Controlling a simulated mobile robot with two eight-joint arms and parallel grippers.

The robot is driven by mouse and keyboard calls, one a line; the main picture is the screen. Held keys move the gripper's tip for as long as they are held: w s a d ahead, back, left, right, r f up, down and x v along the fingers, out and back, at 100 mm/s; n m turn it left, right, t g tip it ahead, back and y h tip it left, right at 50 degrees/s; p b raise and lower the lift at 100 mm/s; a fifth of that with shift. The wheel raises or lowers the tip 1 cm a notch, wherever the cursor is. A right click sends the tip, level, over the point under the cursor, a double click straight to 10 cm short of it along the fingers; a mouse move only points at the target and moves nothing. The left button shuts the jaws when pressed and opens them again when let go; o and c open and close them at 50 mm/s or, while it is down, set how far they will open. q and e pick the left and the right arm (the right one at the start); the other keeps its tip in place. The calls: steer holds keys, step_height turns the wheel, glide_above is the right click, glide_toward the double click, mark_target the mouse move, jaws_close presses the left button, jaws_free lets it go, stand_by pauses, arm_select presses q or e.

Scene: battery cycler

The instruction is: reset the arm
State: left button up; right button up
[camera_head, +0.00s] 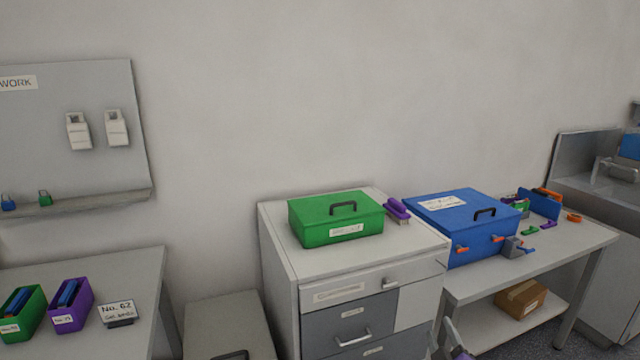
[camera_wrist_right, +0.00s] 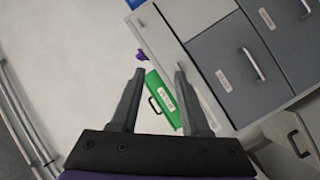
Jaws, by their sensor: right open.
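My right gripper (camera_head: 452,340) shows only in part at the bottom edge of the head view, in front of the drawer cabinet. In the right wrist view my right gripper (camera_wrist_right: 159,70) has its two dark fingers spread apart with nothing held between them. Beyond the fingers is the green box (camera_wrist_right: 158,104) with its dark handle, apart from the gripper. My left gripper is not in view.
A white and grey drawer cabinet (camera_head: 360,277) carries the green box (camera_head: 338,219) and a purple brush (camera_head: 398,209). A blue box (camera_head: 462,226) stands on the table (camera_head: 575,246) at right, with several small parts. A left table (camera_head: 135,268) holds green and purple bins.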

arm_select(q)
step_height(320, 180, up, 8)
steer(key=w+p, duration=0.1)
steer(key=p, duration=0.4)
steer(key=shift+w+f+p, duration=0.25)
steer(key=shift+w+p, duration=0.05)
steer(key=shift+p, duration=0.05)
arm_select(e)
steer(key=s+a+f+m+g, duration=0.2)
steer(key=s+m+g, duration=0.1)
steer(key=s, duration=0.6)
steer(key=s+a+f+m+g+y, duration=0.1)
steer(key=s+a+f+m+g, duration=0.1)
steer(key=s, duration=0.7)
steer(key=s+a+f+m+g+y, duration=0.1)
steer(key=s+a+f+m+g, duration=0.2)
steer(key=s, duration=0.5)
steer(key=a+g, duration=0.1)
steer(key=g, duration=0.1)
steer(key=shift+s+a+m+g, duration=0.25)
steer(key=shift+s+m+g, duration=0.05)
steer(key=shift+s+m, duration=0.1)
